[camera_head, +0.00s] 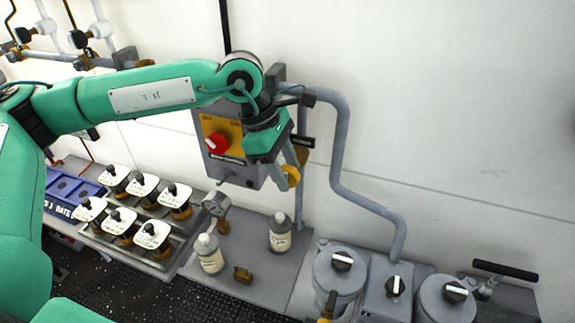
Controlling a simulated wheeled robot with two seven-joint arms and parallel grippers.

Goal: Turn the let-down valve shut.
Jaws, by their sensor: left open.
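I cannot tell for sure which fitting is the let-down valve. An orange-yellow knob-like part (290,177) shows just below my left gripper (281,158), beside a thin vertical pipe (299,205). A dark handle-like piece (304,142) crosses that pipe right of the gripper. My left gripper is open and points down, in front of the wall. Its fingers partly hide what is behind them, and I cannot tell whether they touch the orange-yellow part. My right gripper is out of view.
A grey control box (238,172) with a red knob (217,143) is left of the gripper. Below stand a gauge (216,206), two labelled bottles (209,253) (279,232) and several white-topped jars (152,235). Grey canisters (339,270) and a black-handled fitting (505,270) are at right.

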